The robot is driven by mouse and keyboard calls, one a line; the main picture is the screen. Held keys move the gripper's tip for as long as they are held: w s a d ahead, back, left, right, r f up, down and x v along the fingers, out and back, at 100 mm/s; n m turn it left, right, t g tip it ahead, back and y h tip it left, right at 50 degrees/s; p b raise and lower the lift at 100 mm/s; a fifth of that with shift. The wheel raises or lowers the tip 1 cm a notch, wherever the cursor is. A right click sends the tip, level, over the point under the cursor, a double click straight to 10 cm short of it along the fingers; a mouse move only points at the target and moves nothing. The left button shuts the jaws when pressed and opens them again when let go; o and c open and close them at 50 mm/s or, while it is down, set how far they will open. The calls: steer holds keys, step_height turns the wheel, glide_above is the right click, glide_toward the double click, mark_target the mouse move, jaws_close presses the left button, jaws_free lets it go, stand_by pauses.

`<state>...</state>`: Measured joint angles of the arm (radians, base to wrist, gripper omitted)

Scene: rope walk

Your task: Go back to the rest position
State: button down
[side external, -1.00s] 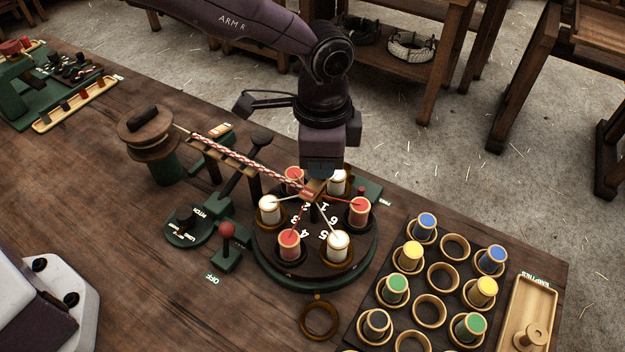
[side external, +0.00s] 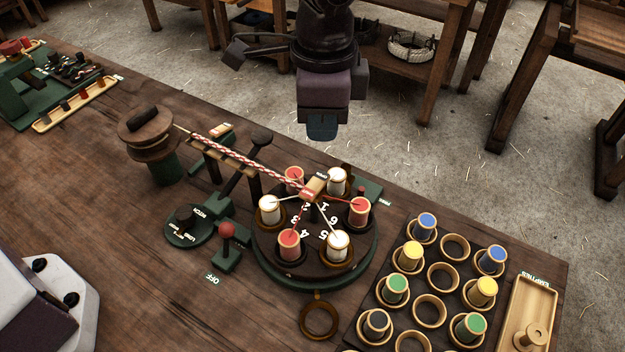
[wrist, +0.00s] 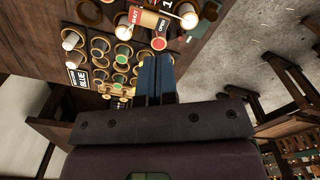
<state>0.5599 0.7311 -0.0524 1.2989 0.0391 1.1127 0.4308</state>
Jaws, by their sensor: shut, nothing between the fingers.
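My gripper (side external: 322,126) hangs in the air above and behind the bobbin wheel, empty, with its dark blue fingers together. In the wrist view the closed fingers (wrist: 155,75) point toward the table. The round dark wheel (side external: 312,262) carries red bobbins (side external: 289,246) and white bobbins (side external: 338,247) in numbered places. Strands run from them to a small wooden block (side external: 315,186) at the centre. A red and white rope (side external: 245,163) runs from there up to the wooden reel (side external: 152,145) at the left.
A rack of cups (side external: 430,311) with blue, yellow, green and dark bobbins stands at the right, beside an empties tray (side external: 517,310) holding one spool. A red-knobbed lever (side external: 227,231) stands by the OFF label. The air around my gripper is clear.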

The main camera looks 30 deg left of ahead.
stand_by(0.4)
steer(key=shift+f+n, duration=0.15)
steer(key=shift+n, duration=0.15)
steer(key=shift+s+a+f, duration=0.35)
steer(key=shift+s+f, duration=0.25)
steer(key=shift+f, duration=0.1)
steer(key=s+a+r+n+t, duration=0.2)
steer(key=s+a+r+n, duration=0.3)
steer(key=s+a, duration=0.5)
steer(key=s+a+r+n+t, duration=0.3)
steer(key=s+a+r+n, duration=0.3)
steer(key=a, duration=1.1)
steer(key=s+r, duration=0.4)
steer(key=shift+s+a+t, duration=0.15)
steer(key=shift+s+t, duration=0.15)
steer(key=shift+s, duration=0.1)
steer(key=shift+r, duration=0.1)
